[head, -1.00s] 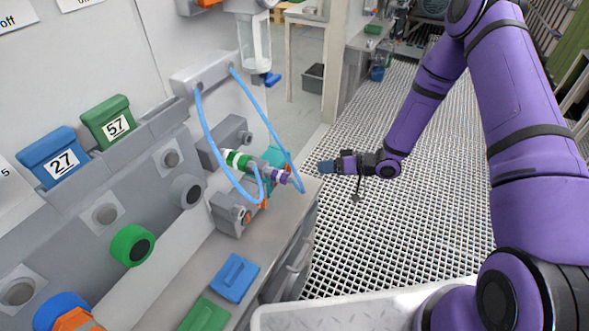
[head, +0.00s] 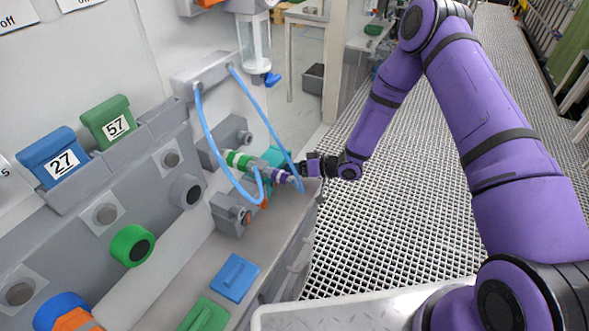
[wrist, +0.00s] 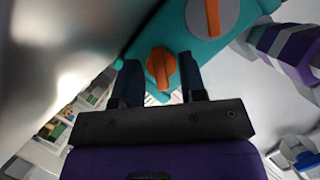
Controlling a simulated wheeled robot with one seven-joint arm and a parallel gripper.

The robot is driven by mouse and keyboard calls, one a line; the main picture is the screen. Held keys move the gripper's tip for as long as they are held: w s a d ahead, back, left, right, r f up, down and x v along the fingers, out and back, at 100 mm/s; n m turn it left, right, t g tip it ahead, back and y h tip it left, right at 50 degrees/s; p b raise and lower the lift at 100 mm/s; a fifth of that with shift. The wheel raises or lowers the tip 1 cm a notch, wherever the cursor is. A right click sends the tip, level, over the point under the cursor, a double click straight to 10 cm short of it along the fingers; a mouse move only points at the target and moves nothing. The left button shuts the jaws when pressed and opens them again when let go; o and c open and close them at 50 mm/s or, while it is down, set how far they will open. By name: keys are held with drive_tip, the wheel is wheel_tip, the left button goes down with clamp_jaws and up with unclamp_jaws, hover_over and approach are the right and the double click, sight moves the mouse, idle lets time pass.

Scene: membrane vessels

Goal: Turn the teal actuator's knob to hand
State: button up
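The teal actuator (head: 274,155) sits on the bench behind the vessel with green and purple bands. In the wrist view the teal body (wrist: 190,45) shows a grey dial (wrist: 213,20) with an orange bar across it. Nearer my gripper is an orange knob (wrist: 161,70) with a raised grip. My gripper (head: 307,167) is at the actuator's right end in the head view. Its two dark fingers are open, one on each side of the orange knob, with small gaps visible. The knob itself is hidden in the head view, and whether the fingertips reach past its face I cannot tell.
A banded green and purple vessel (head: 240,160) lies beside the actuator, with blue hoses (head: 264,120) looping over it. Blue (head: 235,277) and green (head: 203,315) lidded pieces lie on the bench. The grating floor at right is clear.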

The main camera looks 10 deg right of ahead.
drive_tip(key=shift+c, duration=0.2)
drive_tip(key=c, duration=0.5)
drive_tip(key=shift+s+n+t+h, duration=0.15)
drive_tip(key=shift+n+t+h, duration=0.8)
drive_tip(key=shift+n, duration=0.95)
drive_tip(key=o, duration=0.5)
drive_tip(key=shift+a, duration=0.1)
drive_tip(key=shift+o, duration=0.2)
